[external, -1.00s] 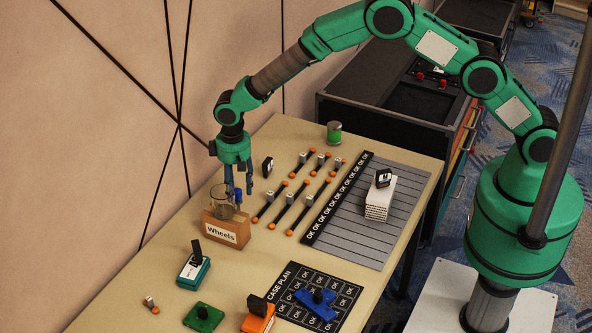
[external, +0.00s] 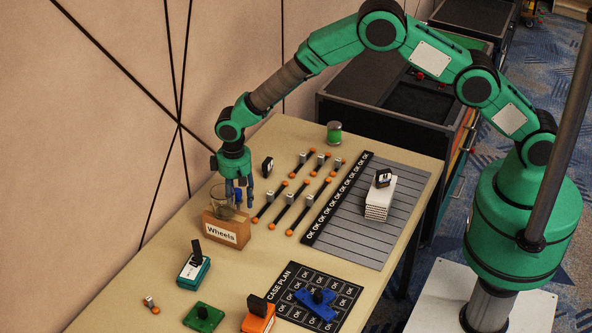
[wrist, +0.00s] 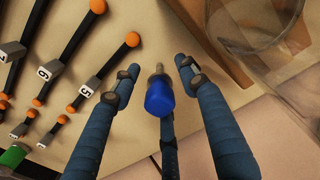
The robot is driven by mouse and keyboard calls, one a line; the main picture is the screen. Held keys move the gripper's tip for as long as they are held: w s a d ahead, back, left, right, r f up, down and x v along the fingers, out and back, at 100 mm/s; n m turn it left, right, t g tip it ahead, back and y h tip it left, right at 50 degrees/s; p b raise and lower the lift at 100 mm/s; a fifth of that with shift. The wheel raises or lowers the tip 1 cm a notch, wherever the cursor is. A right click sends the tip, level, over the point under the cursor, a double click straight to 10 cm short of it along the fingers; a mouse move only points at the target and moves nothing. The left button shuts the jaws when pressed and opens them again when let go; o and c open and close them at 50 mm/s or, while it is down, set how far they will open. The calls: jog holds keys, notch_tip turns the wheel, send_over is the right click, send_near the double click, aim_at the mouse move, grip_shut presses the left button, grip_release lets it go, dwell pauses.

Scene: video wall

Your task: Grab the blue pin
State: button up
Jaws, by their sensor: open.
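In the external view my gripper (external: 239,198) hangs low over the table behind the box labelled Wheels (external: 226,230), and the pin is largely hidden among the fingers.
A clear glass (external: 222,197) stands at the Wheels box, close to my fingers. Numbered black bars with orange ends (external: 270,203) lie to the right. A small black item (external: 267,166) stands behind. A green jar (external: 334,132) is at the far edge.

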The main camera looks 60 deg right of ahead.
aim_at(237, 190)
dwell(0.5)
grip_shut()
jog(key=shift+r, duration=0.1)
jog(key=shift+r, duration=0.75)
notch_tip(237, 190, up, 2)
jog(key=shift+r+p, duration=0.2)
jog(key=shift+p, duration=0.35)
jog(key=s+d+p, duration=0.1)
jog(key=s+d, duration=0.1)
jog(key=s, duration=0.5)
jog(key=s+d, duration=0.3)
jog(key=s, duration=0.5)
jog(key=shift+r+p, duration=0.4)
jog(key=shift+r, duration=0.05)
